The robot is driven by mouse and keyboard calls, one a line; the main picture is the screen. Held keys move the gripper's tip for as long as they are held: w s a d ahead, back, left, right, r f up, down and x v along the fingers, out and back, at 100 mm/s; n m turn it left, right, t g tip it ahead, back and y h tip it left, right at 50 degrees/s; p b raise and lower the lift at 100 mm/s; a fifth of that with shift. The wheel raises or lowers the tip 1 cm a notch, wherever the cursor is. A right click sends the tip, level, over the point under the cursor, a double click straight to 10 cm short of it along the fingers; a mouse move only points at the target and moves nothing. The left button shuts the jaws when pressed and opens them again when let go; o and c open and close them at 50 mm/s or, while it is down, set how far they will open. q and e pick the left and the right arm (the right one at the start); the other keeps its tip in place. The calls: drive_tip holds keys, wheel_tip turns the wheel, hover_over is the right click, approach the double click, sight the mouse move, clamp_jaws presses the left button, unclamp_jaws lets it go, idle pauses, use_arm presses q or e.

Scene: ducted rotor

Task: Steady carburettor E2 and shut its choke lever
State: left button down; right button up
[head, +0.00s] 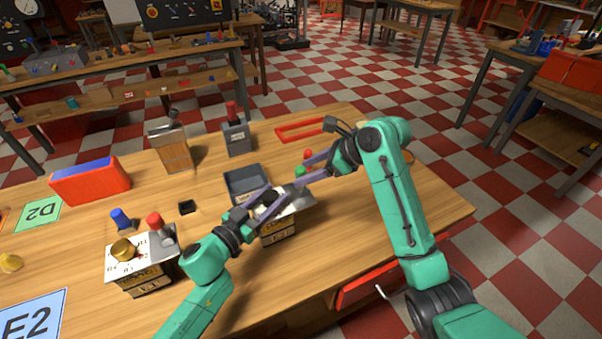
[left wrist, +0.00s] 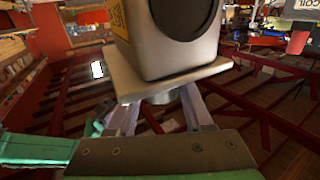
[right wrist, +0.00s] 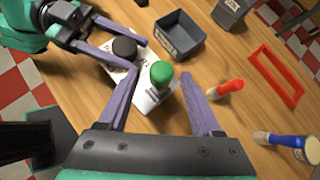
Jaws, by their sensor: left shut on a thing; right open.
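A boxy carburettor (head: 278,230) with a pale top plate (right wrist: 150,98) stands near the table's middle; its front label is too small to read surely. Its top carries a black round knob (right wrist: 124,47) and a lever with a green ball (right wrist: 160,73). My left gripper (head: 268,197) is shut on the black knob; in the left wrist view the plate (left wrist: 165,80) and body fill the top. My right gripper (right wrist: 157,76) is open, its fingers on either side of the green ball with visible gaps. In the head view my grippers partly cover the plate.
A similar box (head: 140,262) with a gold knob and red lever stands left. A blue E2 card (head: 32,315) lies at the front left, a green D2 card (head: 40,212) behind it. A dark tray (head: 245,182), red frame (head: 300,130) and red-handled tool (right wrist: 226,88) lie nearby.

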drive_tip(key=v, duration=0.9)
drive_tip(key=shift+d, duration=0.2)
drive_tip(key=shift+s+r, duration=0.1)
use_arm(q)
drive_tip(key=shift+c, duration=1.1)
unclamp_jaws()
